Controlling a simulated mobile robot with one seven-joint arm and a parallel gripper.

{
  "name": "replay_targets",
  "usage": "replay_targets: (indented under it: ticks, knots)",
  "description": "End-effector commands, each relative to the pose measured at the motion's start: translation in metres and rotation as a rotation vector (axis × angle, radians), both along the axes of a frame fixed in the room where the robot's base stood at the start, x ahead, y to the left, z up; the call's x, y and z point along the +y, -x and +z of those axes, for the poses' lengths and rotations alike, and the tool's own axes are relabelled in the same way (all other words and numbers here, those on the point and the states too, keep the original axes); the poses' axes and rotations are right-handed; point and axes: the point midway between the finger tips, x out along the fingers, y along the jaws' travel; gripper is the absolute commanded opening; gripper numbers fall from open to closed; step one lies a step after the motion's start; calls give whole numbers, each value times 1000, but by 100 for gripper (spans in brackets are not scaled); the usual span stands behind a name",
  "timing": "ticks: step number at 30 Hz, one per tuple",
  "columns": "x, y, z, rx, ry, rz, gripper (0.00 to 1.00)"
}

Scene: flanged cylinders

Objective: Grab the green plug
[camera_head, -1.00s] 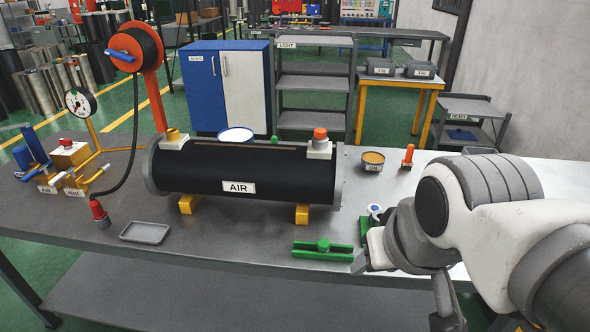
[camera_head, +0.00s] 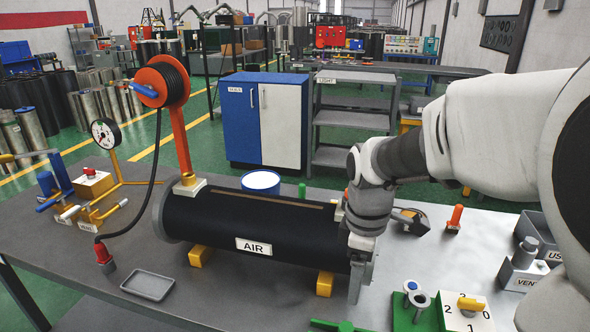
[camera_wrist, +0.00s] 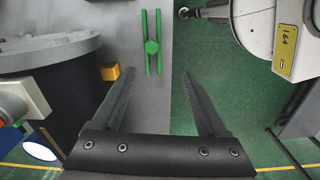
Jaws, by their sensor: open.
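A small upright green plug (camera_head: 302,190) shows behind the black AIR cylinder (camera_head: 210,222), its lower part hidden by the cylinder. A green piece (camera_wrist: 18,123) at the wrist view's left edge may be the same one. My gripper (camera_head: 360,283) points down by the cylinder's right end.
A grey tray (camera_head: 148,285) lies front left on the table. An orange plug (camera_head: 455,218) and a white plate with a yellow knob (camera_head: 468,306) stand to the right. A red hose reel (camera_head: 162,82) rises behind the cylinder's left end. The table's front edge is close.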

Motion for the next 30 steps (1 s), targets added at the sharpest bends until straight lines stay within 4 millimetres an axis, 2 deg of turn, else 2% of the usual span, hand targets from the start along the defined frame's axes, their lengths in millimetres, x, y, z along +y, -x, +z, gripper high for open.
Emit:
replay_targets:
  ticks: [3,8,21,30]
  knots:
    - [-3,-10,-7,9,-11,85,76]
    - [-4,-13,-23,12,-15,125,76]
    - [-3,-12,-114,13,-15,123,76]
    - [-2,-14,-137,10,-14,122,76]
